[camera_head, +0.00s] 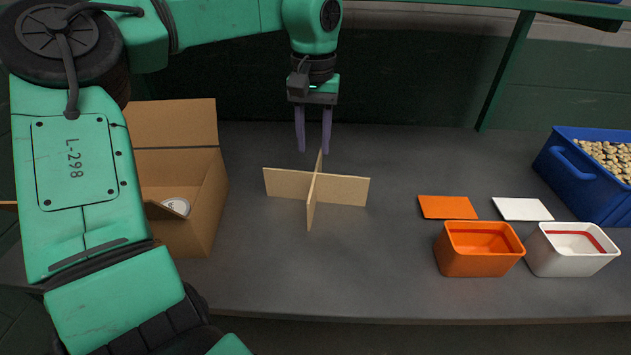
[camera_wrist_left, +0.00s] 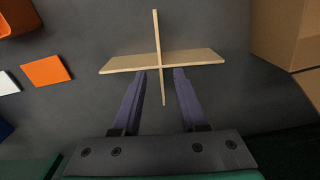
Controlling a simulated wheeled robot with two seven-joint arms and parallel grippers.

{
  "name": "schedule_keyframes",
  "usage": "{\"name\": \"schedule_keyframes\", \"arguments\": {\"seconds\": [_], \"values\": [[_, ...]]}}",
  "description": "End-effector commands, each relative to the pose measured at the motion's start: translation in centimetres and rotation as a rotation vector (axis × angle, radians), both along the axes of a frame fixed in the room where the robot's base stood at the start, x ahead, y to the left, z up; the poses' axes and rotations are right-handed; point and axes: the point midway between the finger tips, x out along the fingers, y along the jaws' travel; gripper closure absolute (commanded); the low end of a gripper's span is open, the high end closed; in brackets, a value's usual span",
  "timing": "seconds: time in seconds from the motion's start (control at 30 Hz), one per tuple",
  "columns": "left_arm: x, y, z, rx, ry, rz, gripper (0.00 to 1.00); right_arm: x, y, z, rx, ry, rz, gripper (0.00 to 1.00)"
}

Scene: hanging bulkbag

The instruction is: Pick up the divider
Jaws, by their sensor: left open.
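The divider (camera_head: 340,189) is a cross of two thin tan boards standing upright on the dark grey table. In the left wrist view the divider (camera_wrist_left: 190,60) shows as a cross just beyond the fingers. My left gripper (camera_head: 313,143) points down over it, with two purple fingers apart and nothing held between them. In the left wrist view the fingertips of my left gripper (camera_wrist_left: 163,75) lie to either side of one board. I cannot tell if they touch it. My right gripper is not in view.
An open cardboard box (camera_head: 205,205) with a round white item (camera_head: 176,205) inside stands left. On the right are an orange bin (camera_head: 478,262), a white bin (camera_head: 568,263), an orange lid (camera_head: 447,207), a white lid (camera_head: 522,209) and a blue crate (camera_head: 580,187) of small round pieces.

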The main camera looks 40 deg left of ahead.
Motion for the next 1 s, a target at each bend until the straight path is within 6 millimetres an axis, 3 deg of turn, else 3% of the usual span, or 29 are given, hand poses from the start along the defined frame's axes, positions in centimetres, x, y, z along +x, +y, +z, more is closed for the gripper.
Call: {"name": "schedule_keyframes", "arguments": {"seconds": [0.17,0.6,0.83,0.87,0.97,1.0], "values": [[-0.1,0.0,-4.7,-0.004,0.003,0.001,0.57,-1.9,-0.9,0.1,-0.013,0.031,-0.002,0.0],[-0.3,0.0,-11.9,-0.004,0.0,0.006,0.57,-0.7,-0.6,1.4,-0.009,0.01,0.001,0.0],[-0.2,0.0,-12.6,-0.004,-0.003,0.007,0.57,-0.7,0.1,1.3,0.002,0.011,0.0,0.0],[-0.2,0.0,-12.6,-0.004,-0.003,0.007,0.61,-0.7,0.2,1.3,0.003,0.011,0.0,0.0],[-0.2,0.0,-12.5,-0.004,-0.003,0.007,1.0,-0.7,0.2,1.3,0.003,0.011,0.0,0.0],[-0.3,0.0,-12.5,-0.004,-0.003,0.007,1.0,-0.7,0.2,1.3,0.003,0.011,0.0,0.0]]}}
